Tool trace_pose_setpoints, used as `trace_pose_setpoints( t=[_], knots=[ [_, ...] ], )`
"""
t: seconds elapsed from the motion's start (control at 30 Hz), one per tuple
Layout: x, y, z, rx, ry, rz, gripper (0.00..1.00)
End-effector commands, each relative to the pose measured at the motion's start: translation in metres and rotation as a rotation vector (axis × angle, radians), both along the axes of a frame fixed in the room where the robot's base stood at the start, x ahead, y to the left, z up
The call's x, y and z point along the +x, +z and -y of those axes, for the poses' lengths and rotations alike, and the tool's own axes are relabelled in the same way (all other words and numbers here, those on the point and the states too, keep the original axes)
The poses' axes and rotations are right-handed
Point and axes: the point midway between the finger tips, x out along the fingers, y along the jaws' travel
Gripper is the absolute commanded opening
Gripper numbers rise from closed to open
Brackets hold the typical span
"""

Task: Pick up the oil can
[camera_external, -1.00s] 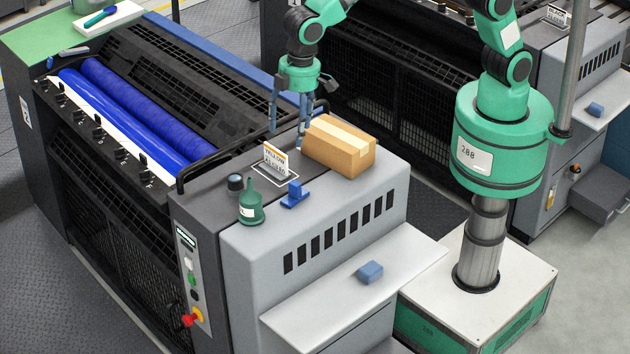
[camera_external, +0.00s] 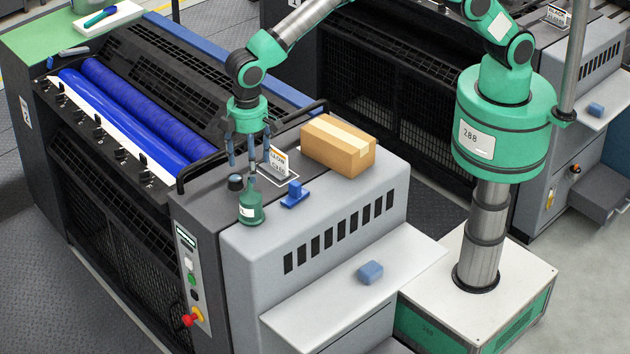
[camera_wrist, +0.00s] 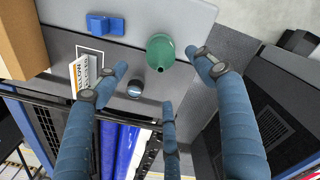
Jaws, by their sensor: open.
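The oil can (camera_external: 250,210) is a small dark green can with a narrow spout and a pale label. It stands upright on the front left corner of the grey machine top. In the wrist view the can (camera_wrist: 160,50) is seen from above, its spout pointing toward the camera, between the spread fingertips. My gripper (camera_external: 247,163) has several blue-grey fingers and is open, pointing down above and just behind the can. The gripper (camera_wrist: 165,85) is empty in the wrist view.
A dark knob-like jar (camera_external: 236,183) stands close behind the can. A yellow-label card (camera_external: 278,160) stands in a white outlined square, and a blue clamp-like piece (camera_external: 294,195) is to the right. A cardboard box (camera_external: 338,147) is farther right. A black rail (camera_external: 210,160) runs behind.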

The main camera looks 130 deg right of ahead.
Motion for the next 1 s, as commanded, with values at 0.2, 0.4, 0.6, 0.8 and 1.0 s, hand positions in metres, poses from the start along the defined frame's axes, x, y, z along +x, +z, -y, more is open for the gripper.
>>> trace_pose_setpoints(
  t=[0.2, 0.4, 0.6, 0.8, 1.0],
  knots=[
    [0.000, 0.000, 0.000, 0.000, 0.000, 0.000, 0.70],
    [0.000, -0.010, 0.000, 0.001, 0.000, -0.001, 0.70],
    [-0.001, -0.036, 0.000, 0.001, 0.000, -0.001, 0.70],
    [-0.001, -0.066, 0.001, 0.001, 0.000, -0.001, 0.70],
    [0.000, -0.083, 0.001, -0.001, 0.000, 0.001, 0.70]
  ],
)
